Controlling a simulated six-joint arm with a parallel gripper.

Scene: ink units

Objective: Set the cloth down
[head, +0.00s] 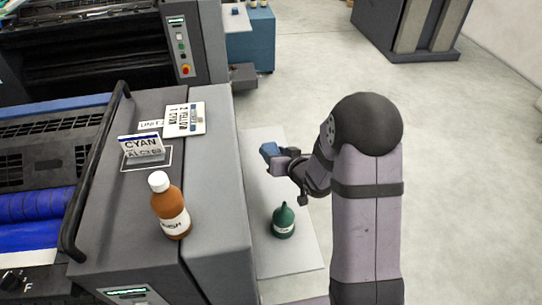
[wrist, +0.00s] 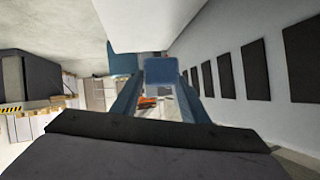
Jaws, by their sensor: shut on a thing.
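My gripper (head: 279,160) is shut on a small blue cloth (head: 268,149), held out at the tips of its fingers. The gripper is to the right of the grey machine top and appears above a pale board or low surface (head: 291,262); its exact height is hard to judge. In the wrist view the blue cloth (wrist: 161,70) shows as a small block between the two fingers (wrist: 161,88). Nothing else is seen touching the cloth.
A green bottle (head: 283,222) stands on the pale surface below the gripper. A brown bottle with a white cap (head: 170,207), a CYAN card (head: 142,146) and a printed card (head: 185,119) are on the grey machine top (head: 215,185). Open floor lies beyond.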

